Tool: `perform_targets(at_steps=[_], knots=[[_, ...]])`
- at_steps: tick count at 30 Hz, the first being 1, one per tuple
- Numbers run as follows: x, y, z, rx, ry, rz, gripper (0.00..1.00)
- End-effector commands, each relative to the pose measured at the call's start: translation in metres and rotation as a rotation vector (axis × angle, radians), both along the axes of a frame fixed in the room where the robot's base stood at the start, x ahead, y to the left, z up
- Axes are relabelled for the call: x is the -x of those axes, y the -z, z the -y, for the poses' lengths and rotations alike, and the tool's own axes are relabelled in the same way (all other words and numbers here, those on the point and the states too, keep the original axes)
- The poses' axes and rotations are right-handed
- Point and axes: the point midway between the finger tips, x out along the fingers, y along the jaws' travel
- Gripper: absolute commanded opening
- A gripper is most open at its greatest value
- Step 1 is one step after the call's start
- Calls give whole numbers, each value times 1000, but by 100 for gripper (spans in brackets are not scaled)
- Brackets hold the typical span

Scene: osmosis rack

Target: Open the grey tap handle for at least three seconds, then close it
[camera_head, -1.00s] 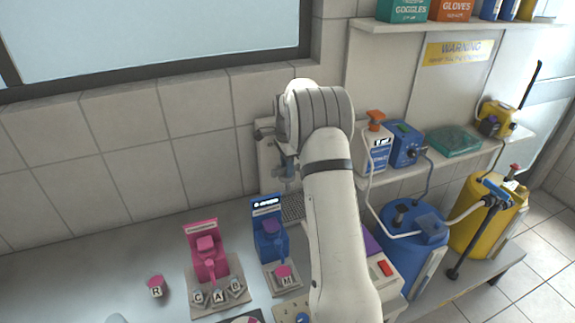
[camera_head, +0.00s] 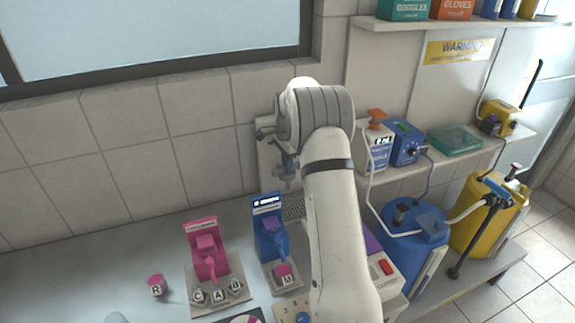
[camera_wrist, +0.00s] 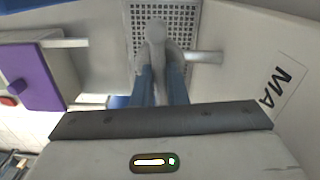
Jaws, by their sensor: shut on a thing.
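The grey tap handle (camera_wrist: 155,38) shows in the wrist view, between the two blue-grey fingers of my gripper (camera_wrist: 160,82). My gripper is shut on it. A grey pipe stub shows to its right. In the head view the grey tap (camera_head: 285,172) is on the wall unit, just left of my arm, above a perforated drain grille (camera_head: 293,207). The grille also shows behind the handle in the wrist view (camera_wrist: 140,14). I cannot tell whether water runs.
A pink dispenser (camera_head: 204,250) and a blue dispenser (camera_head: 266,232) stand on the counter to the left. A blue drum (camera_head: 408,250) and a yellow drum (camera_head: 492,222) stand to the right. Shelves with bottles and boxes are behind. The left counter is mostly clear.

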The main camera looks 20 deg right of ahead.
Motion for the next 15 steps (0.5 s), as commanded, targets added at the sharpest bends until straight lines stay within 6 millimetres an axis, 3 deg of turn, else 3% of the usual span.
perform_targets(at_steps=[15], knots=[[-1,0,1,0,-453,3,0]])
